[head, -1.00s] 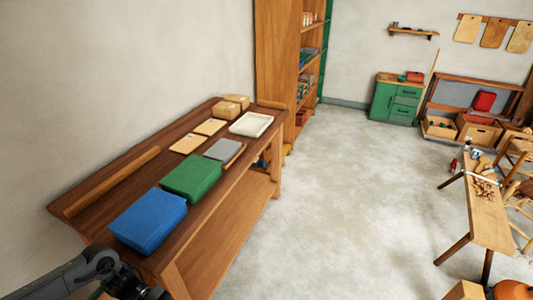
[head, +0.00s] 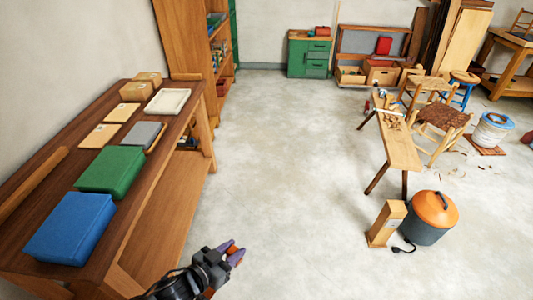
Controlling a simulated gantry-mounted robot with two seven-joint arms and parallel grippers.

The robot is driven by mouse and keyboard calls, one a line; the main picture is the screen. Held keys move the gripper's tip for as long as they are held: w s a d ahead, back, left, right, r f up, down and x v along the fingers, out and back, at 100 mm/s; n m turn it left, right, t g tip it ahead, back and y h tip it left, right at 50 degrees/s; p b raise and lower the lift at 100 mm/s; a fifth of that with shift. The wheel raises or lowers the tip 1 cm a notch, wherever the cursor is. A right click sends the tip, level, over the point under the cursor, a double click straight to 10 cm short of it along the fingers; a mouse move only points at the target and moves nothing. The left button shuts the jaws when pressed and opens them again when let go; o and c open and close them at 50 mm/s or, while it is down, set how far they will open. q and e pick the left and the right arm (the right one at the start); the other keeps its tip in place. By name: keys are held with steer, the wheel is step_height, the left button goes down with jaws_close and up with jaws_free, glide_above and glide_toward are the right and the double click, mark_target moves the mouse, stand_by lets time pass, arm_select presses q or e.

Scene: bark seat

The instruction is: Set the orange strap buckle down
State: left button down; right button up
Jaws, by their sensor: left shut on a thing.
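My left gripper (head: 231,252) is at the bottom of the head view, to the right of the workbench's front end. It is shut on a small orange thing, which I take to be the orange strap buckle (head: 231,244). Only a little of the buckle shows between the purple-grey fingers. The gripper and buckle are in front of bare floor in the picture, apart from the bench. My right gripper is not in view.
The wooden workbench (head: 35,212) at the left bears a blue box (head: 70,228), a green box (head: 111,170), boards and a white tray (head: 167,102). A narrow bench (head: 403,150), a chair (head: 440,120) and an orange-lidded pot (head: 433,215) stand at right. Middle floor is clear.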

arm_select(q)
steer(key=w+a+n+t+y, duration=0.2)
steer(key=a+n+t+y, duration=0.1)
steer(key=a+n+y, duration=0.65)
steer(key=s+r+p, duration=0.3)
steer(key=r+p, duration=0.8)
steer(key=p, duration=0.1)
steer(key=s+a+r+m+h+p, duration=0.1)
steer(key=s+r+p, duration=0.2)
steer(key=r+p, duration=0.8)
steer(key=s+r+m+p, duration=0.1)
steer(key=s+r+p, duration=0.2)
steer(key=r+p, duration=0.9)
steer(key=p, duration=0.3)
steer(key=shift+a, duration=0.35)
